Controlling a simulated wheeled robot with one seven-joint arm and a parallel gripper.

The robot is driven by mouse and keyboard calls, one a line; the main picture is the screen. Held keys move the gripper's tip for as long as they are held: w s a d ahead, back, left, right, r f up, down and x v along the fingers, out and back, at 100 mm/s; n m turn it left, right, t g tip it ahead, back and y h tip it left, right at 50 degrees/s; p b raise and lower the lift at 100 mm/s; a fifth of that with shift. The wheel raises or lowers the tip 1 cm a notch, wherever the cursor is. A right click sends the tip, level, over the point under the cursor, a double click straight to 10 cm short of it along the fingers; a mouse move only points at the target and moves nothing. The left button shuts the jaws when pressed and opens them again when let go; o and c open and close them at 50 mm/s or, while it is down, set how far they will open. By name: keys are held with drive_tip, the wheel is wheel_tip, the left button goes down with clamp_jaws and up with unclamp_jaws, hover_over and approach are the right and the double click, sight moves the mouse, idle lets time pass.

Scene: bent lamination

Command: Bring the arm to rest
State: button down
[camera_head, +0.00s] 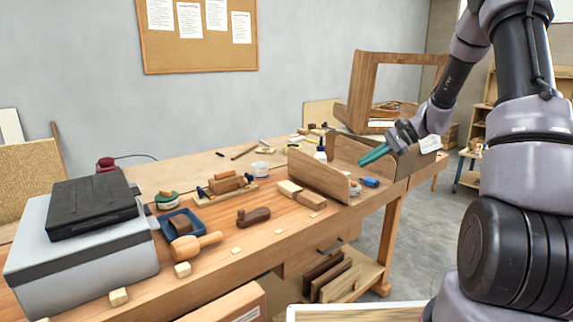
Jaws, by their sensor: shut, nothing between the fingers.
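My gripper (374,156) is shut and empty, with green fingertips pointing left. It hangs in the air in front of the right end of the workbench, near the upright wooden panels. My arm comes in from the right side of the picture and bends down to the gripper. A curved wooden panel (318,176) stands on the bench just left of and below the fingertips. Whether the fingertips touch the panel behind them cannot be told.
A wooden frame (362,85) rises behind my gripper. Floor shows right of the bench.

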drive_tip(key=s+a+r+n+t+h, duration=0.15)
drive_tip(key=s+r+n+h, duration=0.35)
drive_tip(key=s+r, duration=0.9)
drive_tip(key=s+r+n+t+h, duration=0.1)
drive_tip(key=s+r+t, duration=0.1)
drive_tip(key=s, duration=0.5)
drive_tip(key=s+d+r+n+t+h, duration=0.1)
drive_tip(key=s+r+t+h, duration=0.1)
drive_tip(key=s+r, duration=0.2)
drive_tip(key=s, duration=0.3)
drive_tip(key=shift+d+r+n, duration=0.2)
drive_tip(key=shift+r+n, duration=0.1)
drive_tip(key=shift+a, duration=0.1)
